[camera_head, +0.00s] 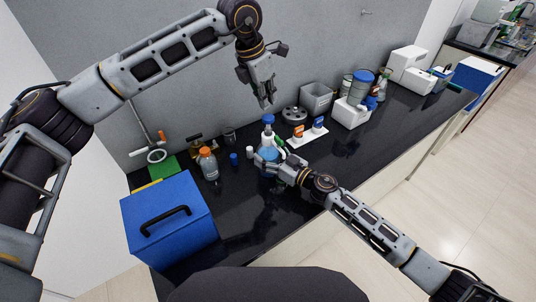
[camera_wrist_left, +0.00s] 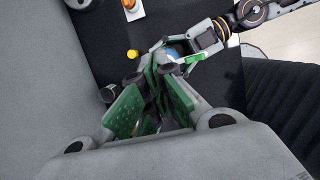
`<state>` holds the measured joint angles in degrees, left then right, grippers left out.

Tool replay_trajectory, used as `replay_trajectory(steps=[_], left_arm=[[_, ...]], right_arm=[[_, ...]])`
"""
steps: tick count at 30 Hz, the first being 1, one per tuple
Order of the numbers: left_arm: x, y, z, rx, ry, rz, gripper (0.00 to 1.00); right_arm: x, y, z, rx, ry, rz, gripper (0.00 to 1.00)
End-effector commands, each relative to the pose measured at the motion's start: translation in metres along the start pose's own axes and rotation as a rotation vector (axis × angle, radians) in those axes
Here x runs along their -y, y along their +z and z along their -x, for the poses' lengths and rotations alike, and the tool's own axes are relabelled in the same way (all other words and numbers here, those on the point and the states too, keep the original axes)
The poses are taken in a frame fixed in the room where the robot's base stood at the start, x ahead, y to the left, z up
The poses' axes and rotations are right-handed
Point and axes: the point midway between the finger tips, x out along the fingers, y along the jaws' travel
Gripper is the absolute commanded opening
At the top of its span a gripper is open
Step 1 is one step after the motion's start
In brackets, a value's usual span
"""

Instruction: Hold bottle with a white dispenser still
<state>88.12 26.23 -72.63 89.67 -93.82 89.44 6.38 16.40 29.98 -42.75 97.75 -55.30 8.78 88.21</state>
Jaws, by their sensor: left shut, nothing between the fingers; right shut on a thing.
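A bottle with blue contents (camera_head: 269,153) stands upright on the black bench, with a pale neck and a blue top. My right gripper (camera_head: 268,163) is shut around its lower body from the front right and hides part of it. My left gripper (camera_head: 267,103) is shut and empty, pointing down just above the bottle's top. In the left wrist view, my left gripper's green-padded fingers (camera_wrist_left: 155,85) are together. Beyond them, my right gripper (camera_wrist_left: 178,55) is at the bottle, of which only a small blue part (camera_wrist_left: 173,52) shows.
A clear bottle with an orange cap (camera_head: 208,163) and a blue box (camera_head: 168,220) stand to the left.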

Motion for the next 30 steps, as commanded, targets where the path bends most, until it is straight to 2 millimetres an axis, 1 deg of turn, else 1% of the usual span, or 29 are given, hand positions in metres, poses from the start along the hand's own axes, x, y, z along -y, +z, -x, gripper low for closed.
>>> replay_trajectory(steps=[3, 12, 30], left_arm=[[0.0, -0.004, -0.011, -0.002, -0.002, 0.001, 0.0], [0.0, -0.009, -0.029, -0.001, 0.0, 0.001, 0.0], [0.0, -0.01, -0.032, 0.0, 0.0, 0.0, 0.0]], right_arm=[[0.0, 0.0, 0.0, 0.0, 0.001, 0.0, 0.13], [0.0, 0.0, 0.0, 0.0, 0.001, 0.0, 0.13], [0.0, 0.0, 0.0, 0.0, 0.001, 0.0, 0.13]])
